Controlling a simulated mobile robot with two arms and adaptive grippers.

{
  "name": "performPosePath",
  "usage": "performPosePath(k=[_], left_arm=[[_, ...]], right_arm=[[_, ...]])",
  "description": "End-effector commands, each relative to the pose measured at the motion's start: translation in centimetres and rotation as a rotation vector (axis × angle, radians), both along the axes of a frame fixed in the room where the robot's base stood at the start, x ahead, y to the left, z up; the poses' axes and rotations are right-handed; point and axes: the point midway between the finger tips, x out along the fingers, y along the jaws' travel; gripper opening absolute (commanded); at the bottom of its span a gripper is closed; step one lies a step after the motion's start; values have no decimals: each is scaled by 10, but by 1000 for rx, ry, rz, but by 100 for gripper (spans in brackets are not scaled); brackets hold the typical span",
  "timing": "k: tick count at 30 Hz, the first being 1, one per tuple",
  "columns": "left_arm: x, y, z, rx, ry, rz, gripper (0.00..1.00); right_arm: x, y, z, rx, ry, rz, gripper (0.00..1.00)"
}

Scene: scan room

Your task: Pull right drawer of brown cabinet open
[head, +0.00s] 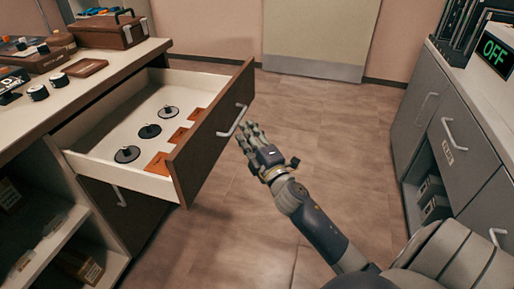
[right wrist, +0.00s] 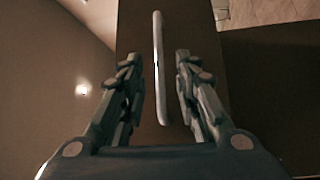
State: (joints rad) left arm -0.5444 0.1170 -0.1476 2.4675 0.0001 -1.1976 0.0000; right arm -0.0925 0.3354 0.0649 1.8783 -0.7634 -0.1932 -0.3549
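The brown-fronted drawer (head: 212,137) of the cabinet at left stands pulled well out. Its pale handle (head: 232,122) is on the brown front. Inside lie several black round pieces and orange pieces. My right gripper (head: 247,133) is just in front of the handle. In the right wrist view its two fingers (right wrist: 156,72) are spread, with the handle (right wrist: 159,55) between and beyond them. A gap shows on each side, so it does not grip the handle. My left gripper is not in view.
The cabinet's worktop (head: 120,62) carries a brown case (head: 107,30) and small items. Open shelves and a lower handle are below the drawer. Grey cabinets (head: 460,140) stand at right with an "OFF" display (head: 495,52) on top. The floor (head: 330,125) between is clear.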

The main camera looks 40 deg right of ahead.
Motion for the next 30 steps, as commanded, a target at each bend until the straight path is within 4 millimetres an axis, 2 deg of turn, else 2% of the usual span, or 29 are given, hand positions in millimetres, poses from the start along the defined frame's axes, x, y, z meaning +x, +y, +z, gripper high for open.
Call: performPosePath(k=[1,6,12,18,30], left_arm=[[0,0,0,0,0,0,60],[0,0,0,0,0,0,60],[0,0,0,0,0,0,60],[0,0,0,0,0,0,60],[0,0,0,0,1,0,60]], right_arm=[[-11,2,-3,3,3,1,30],[-40,6,-6,3,2,1,30],[-61,8,-9,1,1,0,30],[-67,9,-9,0,0,1,30],[-67,9,-9,0,0,1,30]])
